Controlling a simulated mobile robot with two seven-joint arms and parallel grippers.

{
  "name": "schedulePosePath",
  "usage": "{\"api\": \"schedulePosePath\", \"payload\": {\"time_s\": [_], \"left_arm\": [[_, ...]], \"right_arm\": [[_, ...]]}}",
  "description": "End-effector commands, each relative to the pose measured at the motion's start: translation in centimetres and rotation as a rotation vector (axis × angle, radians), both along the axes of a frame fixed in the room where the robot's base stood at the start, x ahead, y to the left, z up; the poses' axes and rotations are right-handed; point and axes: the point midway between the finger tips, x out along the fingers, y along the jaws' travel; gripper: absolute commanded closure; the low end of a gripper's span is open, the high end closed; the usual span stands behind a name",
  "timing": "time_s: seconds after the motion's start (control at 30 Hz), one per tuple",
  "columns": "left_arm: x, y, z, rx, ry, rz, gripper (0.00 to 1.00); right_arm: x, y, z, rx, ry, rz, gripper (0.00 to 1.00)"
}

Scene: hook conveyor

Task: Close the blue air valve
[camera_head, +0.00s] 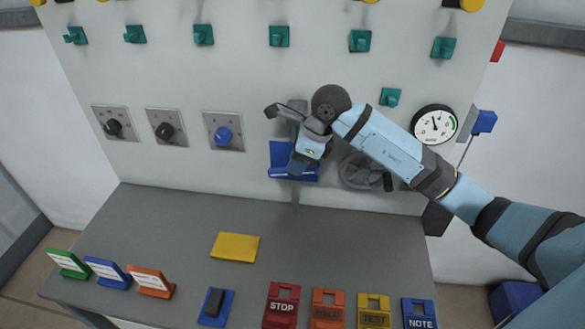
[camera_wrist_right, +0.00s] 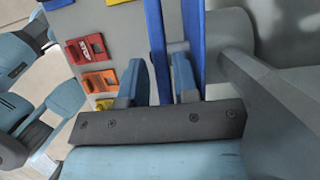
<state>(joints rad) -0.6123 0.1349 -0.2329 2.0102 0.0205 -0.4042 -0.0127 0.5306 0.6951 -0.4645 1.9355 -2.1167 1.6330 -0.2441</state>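A blue knob (camera_head: 223,136) sits on a square metal plate on the wall panel. A blue block on a thin stalk (camera_head: 484,122) stands at the panel's right edge, beside the round gauge (camera_head: 434,124). I cannot tell for sure which is the air valve. My right gripper (camera_head: 298,164) is in front of a blue wall holder (camera_head: 279,152), between the knob and a grey handwheel (camera_head: 358,170). In the right wrist view, its fingers (camera_wrist_right: 160,70) are apart, with the holder's blue strips (camera_wrist_right: 194,35) close by them; contact is unclear. My left gripper is not in view.
Teal hooks (camera_head: 279,37) line the panel above. Two dark knobs (camera_head: 165,131) are at left. The grey shelf (camera_head: 330,245) below carries a yellow plate (camera_head: 235,247), coloured cards and a red STOP tag (camera_head: 281,305). Much of its middle is clear.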

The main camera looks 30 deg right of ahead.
Motion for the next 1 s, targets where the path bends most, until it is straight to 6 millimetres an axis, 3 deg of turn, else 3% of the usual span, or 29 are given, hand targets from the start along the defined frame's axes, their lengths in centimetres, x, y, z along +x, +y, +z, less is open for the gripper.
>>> {"api": "schedulePosePath", "payload": {"time_s": [0.23, 0.57, 0.7, 0.87, 1.0], "left_arm": [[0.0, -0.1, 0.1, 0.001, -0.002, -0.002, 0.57], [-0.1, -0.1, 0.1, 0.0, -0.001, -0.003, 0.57], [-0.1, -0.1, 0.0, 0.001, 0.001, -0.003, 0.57], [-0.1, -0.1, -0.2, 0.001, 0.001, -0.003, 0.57], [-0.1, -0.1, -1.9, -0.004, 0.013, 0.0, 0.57]], "right_arm": [[0.6, 0.8, -2.6, 0.0, 0.0, -0.001, 0.72], [0.7, 1.0, -3.0, 0.001, -0.001, 0.0, 0.72], [0.7, 1.0, -2.9, 0.0, 0.0, 0.0, 1.0], [0.7, 0.9, -3.0, 0.003, -0.002, 0.0, 1.0], [0.7, 0.8, -3.6, 0.047, -0.038, 0.0, 1.0]]}}
